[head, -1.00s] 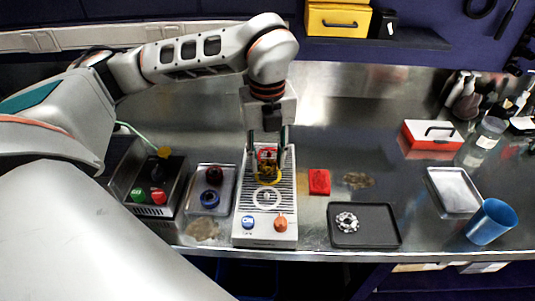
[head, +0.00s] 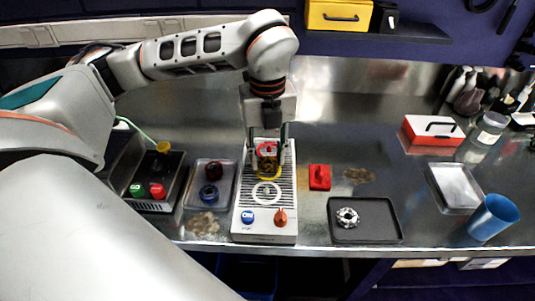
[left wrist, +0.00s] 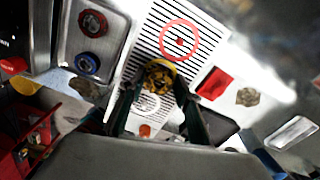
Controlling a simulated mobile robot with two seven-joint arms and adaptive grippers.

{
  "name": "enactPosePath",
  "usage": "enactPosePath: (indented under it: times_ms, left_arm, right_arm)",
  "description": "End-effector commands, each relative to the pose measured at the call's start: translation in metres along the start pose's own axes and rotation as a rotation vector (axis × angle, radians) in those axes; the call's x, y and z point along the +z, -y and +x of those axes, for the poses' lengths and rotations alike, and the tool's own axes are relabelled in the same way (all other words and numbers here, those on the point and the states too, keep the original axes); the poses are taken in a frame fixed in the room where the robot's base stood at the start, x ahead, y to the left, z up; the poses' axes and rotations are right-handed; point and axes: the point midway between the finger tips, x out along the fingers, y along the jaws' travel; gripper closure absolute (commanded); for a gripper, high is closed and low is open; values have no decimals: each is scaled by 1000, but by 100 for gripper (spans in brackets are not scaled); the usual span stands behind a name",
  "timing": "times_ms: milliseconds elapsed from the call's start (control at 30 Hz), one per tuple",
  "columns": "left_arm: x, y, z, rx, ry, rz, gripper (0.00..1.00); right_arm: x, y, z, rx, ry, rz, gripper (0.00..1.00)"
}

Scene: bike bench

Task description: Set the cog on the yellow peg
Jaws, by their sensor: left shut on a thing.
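My left gripper (head: 268,150) points down over the ribbed board (head: 246,180), its fingers shut on a brass-coloured toothed piece, which looks like the cog (left wrist: 159,77). The cog is over or within the yellow ring mark (head: 268,178) on the board. A yellow peg cannot be made out; the cog and fingers cover that spot. I cannot tell whether the cog is seated or held above. A red ring mark (head: 267,146) lies behind it and a white ring mark (head: 267,194) in front. My right gripper is not in view.
A black tray (head: 380,232) with a silver toothed part (head: 347,217) lies to the right. A red block (head: 319,177) sits beside the board. A metal tray (head: 225,180) with a dark red and a blue part is on the left. A blue cup (head: 492,218) stands far right.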

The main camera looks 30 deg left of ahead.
Motion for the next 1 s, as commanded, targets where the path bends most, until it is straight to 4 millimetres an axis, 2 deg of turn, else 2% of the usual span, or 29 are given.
enactPosePath:
  times_ms: [1000]
  left_arm:
    - [0, 0, 6, 0, 0, 0, 90]
  right_arm:
    - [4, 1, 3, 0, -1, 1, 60]
